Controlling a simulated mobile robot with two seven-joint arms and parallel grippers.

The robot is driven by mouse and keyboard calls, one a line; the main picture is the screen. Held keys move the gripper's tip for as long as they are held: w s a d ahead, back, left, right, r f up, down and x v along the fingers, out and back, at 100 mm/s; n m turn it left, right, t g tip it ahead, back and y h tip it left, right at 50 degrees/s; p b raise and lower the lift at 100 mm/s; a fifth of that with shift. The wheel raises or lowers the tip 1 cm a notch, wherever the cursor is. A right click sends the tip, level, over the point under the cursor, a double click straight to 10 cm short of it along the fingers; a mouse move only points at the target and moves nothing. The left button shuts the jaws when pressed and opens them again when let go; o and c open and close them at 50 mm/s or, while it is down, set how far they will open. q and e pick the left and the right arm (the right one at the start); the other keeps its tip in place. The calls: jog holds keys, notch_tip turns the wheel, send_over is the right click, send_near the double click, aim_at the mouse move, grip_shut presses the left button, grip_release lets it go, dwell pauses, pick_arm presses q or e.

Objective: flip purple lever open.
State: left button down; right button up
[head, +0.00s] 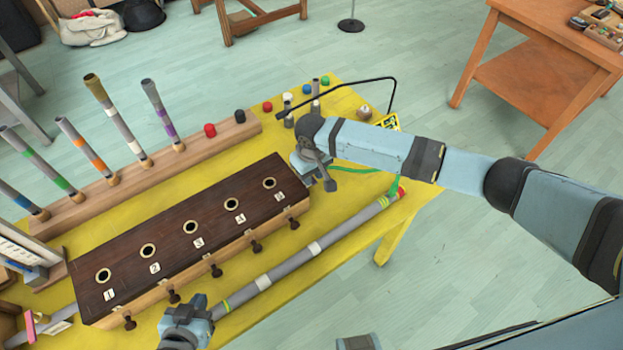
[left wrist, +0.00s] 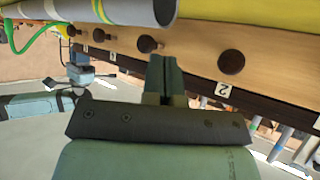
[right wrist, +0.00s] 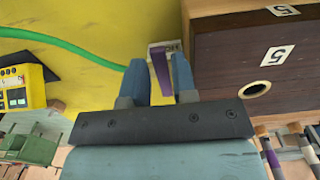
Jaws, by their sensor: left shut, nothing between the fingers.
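The purple lever (right wrist: 161,72) shows in the right wrist view as a narrow upright strip in front of a pale label block (right wrist: 172,48), beside the dark box. My right gripper (right wrist: 159,75) is open, with a finger on each side of the lever; contact cannot be told. In the head view my right gripper (head: 320,172) is just past the box's numbered 5 end, and the lever is hidden there. My left gripper (head: 194,303) is shut and empty by the box's front edge; it also shows in the left wrist view (left wrist: 165,78), below the knobs.
The long dark box (head: 190,235) has several numbered holes and front knobs. A grey pipe (head: 300,255) lies along its front. Colour-banded tubes stand in a wooden rack (head: 160,170) behind. A green cord (right wrist: 70,45) and a yellow device (right wrist: 18,85) lie near the right gripper.

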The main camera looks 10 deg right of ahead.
pick_arm(q)
jog(key=shift+a, duration=0.1)
pick_arm(e)
grip_shut()
